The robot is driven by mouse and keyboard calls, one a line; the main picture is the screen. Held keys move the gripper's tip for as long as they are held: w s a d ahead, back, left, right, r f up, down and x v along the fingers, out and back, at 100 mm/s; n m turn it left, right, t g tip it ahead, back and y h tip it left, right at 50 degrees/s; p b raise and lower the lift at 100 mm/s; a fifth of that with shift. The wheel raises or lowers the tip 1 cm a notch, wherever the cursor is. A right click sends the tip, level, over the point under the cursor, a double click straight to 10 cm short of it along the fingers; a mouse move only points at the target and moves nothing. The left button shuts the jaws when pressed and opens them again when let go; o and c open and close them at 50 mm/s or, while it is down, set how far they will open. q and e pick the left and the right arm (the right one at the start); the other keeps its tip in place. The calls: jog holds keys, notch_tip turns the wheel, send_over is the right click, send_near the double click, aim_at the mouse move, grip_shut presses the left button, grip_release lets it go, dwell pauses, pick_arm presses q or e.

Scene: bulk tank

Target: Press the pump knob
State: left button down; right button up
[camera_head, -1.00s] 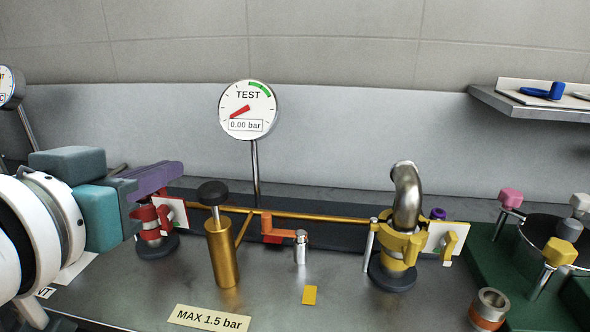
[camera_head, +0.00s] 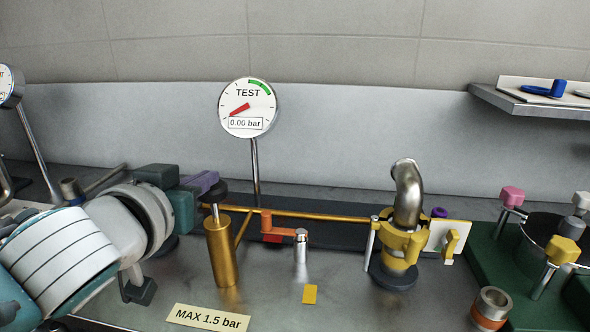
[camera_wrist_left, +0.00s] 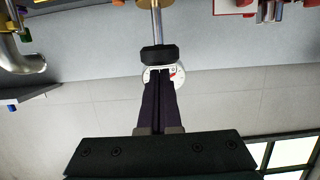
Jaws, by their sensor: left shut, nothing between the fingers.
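The brass pump (camera_head: 222,252) stands upright on the steel counter, with a black knob (camera_head: 215,194) on a metal rod at its top. The knob also shows in the left wrist view (camera_wrist_left: 159,54), where the picture is upside down. My left gripper (camera_head: 208,179), with purple fingers, is shut and empty. Its fingertips are close to the knob and partly cover it in the head view. I cannot tell whether they touch it. In the left wrist view the shut fingers (camera_wrist_left: 159,82) point at the knob. My right gripper is not in view.
The TEST gauge (camera_head: 248,107) behind the pump reads 0.00 bar. A brass pipe (camera_head: 310,216) runs right to a yellow clamp on a steel elbow (camera_head: 407,195). An orange-handled valve (camera_head: 275,228) and a MAX 1.5 bar label (camera_head: 207,318) are near the pump. The front counter is mostly clear.

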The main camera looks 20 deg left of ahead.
aim_at(206, 201)
pick_arm(q)
jog(key=shift+f, duration=0.1)
notch_tip(206, 201, down, 4)
jog(key=b, duration=0.3)
jog(key=shift+r, duration=0.3)
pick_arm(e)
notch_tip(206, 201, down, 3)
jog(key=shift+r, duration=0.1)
pick_arm(q)
jog(key=shift+r, duration=0.1)
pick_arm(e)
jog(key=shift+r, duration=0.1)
pick_arm(q)
jog(key=shift+r+p, duration=0.35)
jog(key=shift+p, duration=0.2)
jog(key=s+d+r+p, duration=0.2)
jog(key=s+r, duration=0.4)
jog(key=s, duration=0.3)
jog(key=shift+s+d+p, duration=0.15)
jog(key=shift+s+p, duration=0.05)
jog(key=shift+p, duration=0.4)
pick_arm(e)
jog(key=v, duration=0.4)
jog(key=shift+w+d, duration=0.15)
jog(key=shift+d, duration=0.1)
